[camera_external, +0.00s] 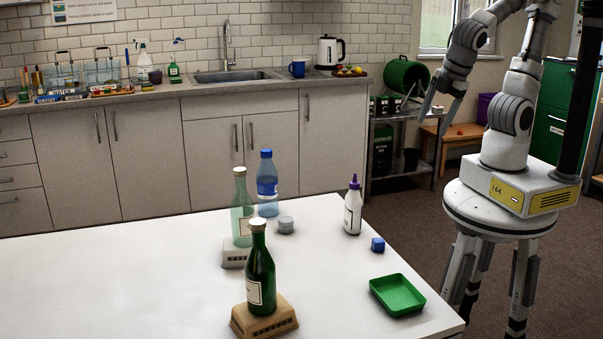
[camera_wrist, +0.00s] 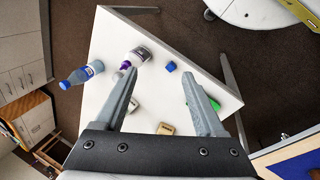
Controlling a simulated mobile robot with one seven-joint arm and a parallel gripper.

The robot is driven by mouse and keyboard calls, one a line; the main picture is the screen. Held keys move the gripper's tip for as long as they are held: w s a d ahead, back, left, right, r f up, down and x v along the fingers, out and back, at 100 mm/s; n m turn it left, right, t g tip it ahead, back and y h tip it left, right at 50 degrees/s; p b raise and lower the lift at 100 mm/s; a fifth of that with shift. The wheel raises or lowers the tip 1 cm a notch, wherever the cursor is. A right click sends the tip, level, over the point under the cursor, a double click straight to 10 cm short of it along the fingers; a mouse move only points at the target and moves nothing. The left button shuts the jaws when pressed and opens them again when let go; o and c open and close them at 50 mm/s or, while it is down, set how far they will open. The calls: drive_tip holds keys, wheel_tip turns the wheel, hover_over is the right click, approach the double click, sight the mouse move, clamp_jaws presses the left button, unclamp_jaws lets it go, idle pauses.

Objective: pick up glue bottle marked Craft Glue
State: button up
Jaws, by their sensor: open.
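A white bottle with a purple pointed cap and a pale label (camera_external: 353,216) stands upright on the white table, near its far right corner. Its label is too small to read. In the wrist view this bottle (camera_wrist: 141,53) shows beyond the tip of the left finger. My gripper (camera_external: 434,138) is open and empty, raised in the air to the right of the bottle and apart from it.
A blue cube (camera_external: 377,244) and a green tray (camera_external: 398,296) are right of the white bottle. A blue bottle (camera_external: 267,188), a grey round piece (camera_external: 286,225) and two green bottles on blocks, one dark (camera_external: 261,275) and one pale (camera_external: 242,215), stand to its left. The table's front left (camera_external: 110,285) is clear.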

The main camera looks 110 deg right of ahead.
sight(354, 203)
drive_tip(key=w+f+n+t+h+b, duration=0.25)
drive_tip(key=w+f+n+h, duration=0.25)
drive_tip(key=f+n, duration=0.35)
drive_tip(key=w+f+n+t+h+b, duration=0.1)
drive_tip(key=w+f+n+h+b, duration=0.3)
drive_tip(key=f+n, duration=0.45)
drive_tip(key=shift+n, duration=0.5)
drive_tip(key=x, duration=0.5)
drive_tip(key=w+r+b+x, duration=0.1)
drive_tip(key=x, duration=0.5)
drive_tip(key=b+x, duration=0.1)
drive_tip(key=x, duration=0.5)
drive_tip(key=shift+w+d+r, duration=0.15)
drive_tip(key=shift+w+r, duration=0.15)
drive_tip(key=shift+r, duration=0.1)
clamp_jaws()
